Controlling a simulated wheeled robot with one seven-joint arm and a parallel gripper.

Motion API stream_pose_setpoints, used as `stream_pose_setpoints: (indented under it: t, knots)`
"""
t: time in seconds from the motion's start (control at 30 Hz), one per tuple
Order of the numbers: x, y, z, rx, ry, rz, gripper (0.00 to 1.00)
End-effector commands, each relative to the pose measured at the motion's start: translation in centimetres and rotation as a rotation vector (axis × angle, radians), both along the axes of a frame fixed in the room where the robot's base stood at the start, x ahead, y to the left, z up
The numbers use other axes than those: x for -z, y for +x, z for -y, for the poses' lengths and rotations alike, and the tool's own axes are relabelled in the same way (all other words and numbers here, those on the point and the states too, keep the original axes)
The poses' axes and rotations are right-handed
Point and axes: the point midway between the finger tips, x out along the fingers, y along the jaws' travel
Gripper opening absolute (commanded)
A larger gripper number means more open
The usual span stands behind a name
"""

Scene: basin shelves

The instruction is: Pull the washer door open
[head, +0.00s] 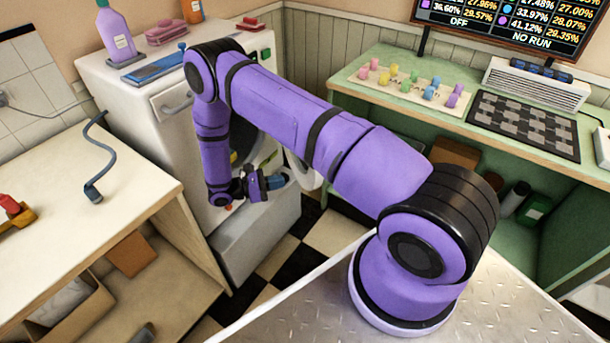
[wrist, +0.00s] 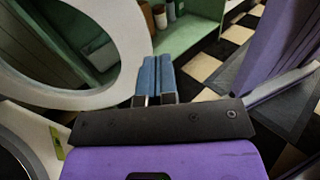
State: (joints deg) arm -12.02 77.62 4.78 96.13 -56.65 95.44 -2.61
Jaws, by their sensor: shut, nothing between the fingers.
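The white washer (head: 172,135) stands at the back left in the head view, partly hidden by my arm. Its round door (head: 304,173) stands out from the washer front, with most of it behind my arm. In the wrist view the door (wrist: 135,28) is a wide white ring at upper left, with green shelving seen through its middle. The washer front (wrist: 35,125) and part of its dark opening show at lower left. My gripper (head: 282,181) has blue fingers, shut and empty. In the wrist view the fingers (wrist: 158,72) are just right of the door's rim; contact cannot be told.
A grey drawer front (head: 258,232) sits low under the washer. A wooden counter (head: 75,195) stands at left and a green bench (head: 395,70) at right. Checkered floor (head: 335,232) lies between them.

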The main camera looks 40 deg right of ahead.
Motion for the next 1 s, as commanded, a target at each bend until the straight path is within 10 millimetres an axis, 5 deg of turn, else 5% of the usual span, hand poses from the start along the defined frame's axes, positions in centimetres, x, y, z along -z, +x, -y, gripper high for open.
stream_pose_setpoints:
  t: [0.13, 0.27, 1.0]
  knots:
    - [1.3, 1.2, -1.9, -0.14, -0.027, -0.01, 0.0]
    - [1.6, 1.4, -1.8, -0.169, -0.033, -0.011, 0.0]
    - [1.5, -1.0, 9.9, -0.163, -0.031, -0.011, 0.0]
